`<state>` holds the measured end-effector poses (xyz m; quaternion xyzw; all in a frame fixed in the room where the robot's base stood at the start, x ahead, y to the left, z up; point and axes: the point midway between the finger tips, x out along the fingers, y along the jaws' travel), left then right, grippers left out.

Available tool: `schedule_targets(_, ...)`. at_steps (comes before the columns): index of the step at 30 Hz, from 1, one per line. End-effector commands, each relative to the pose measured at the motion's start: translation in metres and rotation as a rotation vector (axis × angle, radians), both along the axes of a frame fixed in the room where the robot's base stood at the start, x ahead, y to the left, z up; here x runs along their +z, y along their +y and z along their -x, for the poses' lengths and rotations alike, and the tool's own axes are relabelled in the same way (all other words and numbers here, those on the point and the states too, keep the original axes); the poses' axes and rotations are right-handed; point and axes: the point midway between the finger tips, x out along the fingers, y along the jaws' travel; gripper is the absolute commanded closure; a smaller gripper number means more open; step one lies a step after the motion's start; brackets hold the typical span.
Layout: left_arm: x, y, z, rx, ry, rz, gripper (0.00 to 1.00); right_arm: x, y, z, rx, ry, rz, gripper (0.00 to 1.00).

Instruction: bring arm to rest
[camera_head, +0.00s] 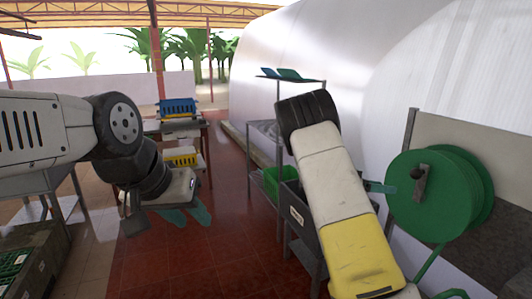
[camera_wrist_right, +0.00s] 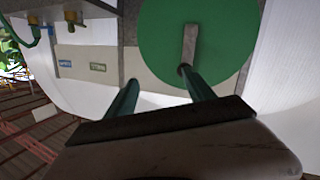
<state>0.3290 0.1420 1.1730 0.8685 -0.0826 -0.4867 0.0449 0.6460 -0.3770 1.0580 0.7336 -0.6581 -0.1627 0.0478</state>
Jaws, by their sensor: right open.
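My left gripper (camera_head: 194,222) hangs at the left of the head view, pointing down over the tiled floor. Its two teal fingers are apart with nothing between them. My right arm stands at the right of the head view, and its forearm hides most of the right gripper. A teal finger (camera_head: 380,187) shows beside the forearm, close to the green reel. In the right wrist view my right gripper (camera_wrist_right: 160,82) has its two teal fingers wide apart and empty. They point toward the green reel and its grey bracket; whether they touch it I cannot tell.
The green hose reel (camera_head: 437,205) is mounted on a grey panel at the right. A metal shelf rack (camera_head: 285,80) with a green crate (camera_head: 271,182) stands behind my right arm. A table with blue (camera_head: 178,107) and yellow crates stands farther back. The red floor between is open.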

Motion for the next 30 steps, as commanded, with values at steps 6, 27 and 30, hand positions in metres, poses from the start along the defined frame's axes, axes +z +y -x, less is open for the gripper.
schedule_targets(6,0.0,0.0,0.0,0.0,0.0,0.0,0.64,0.0,-0.002,0.04,-0.045,0.112,-0.199,0.38)
schedule_targets(27,0.0,0.0,0.0,0.0,0.0,0.0,0.64,0.067,0.146,0.232,0.707,0.466,-1.08,0.38)
schedule_targets(30,0.0,0.0,0.0,0.0,0.0,0.0,0.64,0.084,0.173,0.258,0.905,0.461,-1.084,0.38)
